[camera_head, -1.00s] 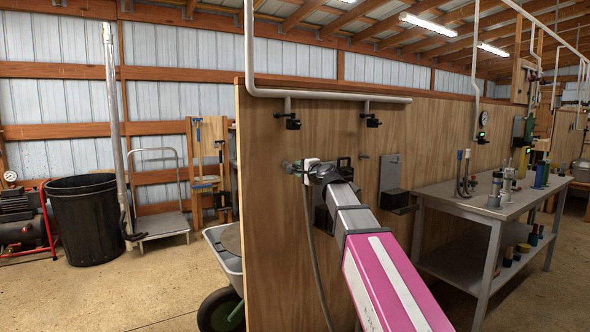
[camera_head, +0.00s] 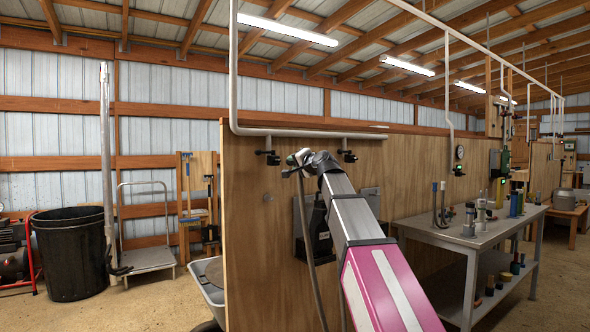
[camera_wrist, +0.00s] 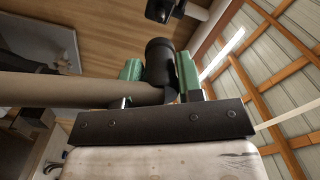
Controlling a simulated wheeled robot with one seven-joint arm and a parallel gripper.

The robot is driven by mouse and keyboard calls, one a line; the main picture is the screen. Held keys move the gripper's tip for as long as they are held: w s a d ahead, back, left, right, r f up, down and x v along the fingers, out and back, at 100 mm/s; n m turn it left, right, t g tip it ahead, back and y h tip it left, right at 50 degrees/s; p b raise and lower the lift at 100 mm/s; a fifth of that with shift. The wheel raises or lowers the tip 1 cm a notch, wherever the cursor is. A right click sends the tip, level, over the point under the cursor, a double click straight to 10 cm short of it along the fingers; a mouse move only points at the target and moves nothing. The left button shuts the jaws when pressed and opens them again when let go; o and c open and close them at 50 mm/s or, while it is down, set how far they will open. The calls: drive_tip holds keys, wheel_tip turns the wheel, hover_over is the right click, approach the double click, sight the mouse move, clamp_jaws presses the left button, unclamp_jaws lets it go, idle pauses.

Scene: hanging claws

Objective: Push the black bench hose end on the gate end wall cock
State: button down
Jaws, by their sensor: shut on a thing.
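My gripper (camera_head: 297,159) is raised in front of the wooden partition, just below the white pipe. In the wrist view its green fingers (camera_wrist: 160,72) are shut on the black hose end (camera_wrist: 158,58). The hose (camera_head: 303,215) hangs down in front of the partition and runs off left in the wrist view (camera_wrist: 70,90). Two dark wall cocks hang under the pipe, a left one (camera_head: 271,157) and a right one (camera_head: 349,155), with my gripper between them in the picture. A dark fitting, probably a cock, shows beyond the hose end (camera_wrist: 162,9), apart from it. I cannot tell which is the gate end cock.
A dark holder (camera_head: 318,235) on the partition (camera_head: 250,230) is partly hidden by my arm. A grey bench (camera_head: 445,236) with several fittings stands at the right. A black bin (camera_head: 68,260) and a trolley (camera_head: 150,257) stand at the left.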

sight(287, 162)
drive_tip(key=shift+a, duration=0.1)
drive_tip(key=shift+x, duration=2.85)
drive_tip(key=shift+x, duration=1.9)
drive_tip(key=c, duration=0.7)
unclamp_jaws()
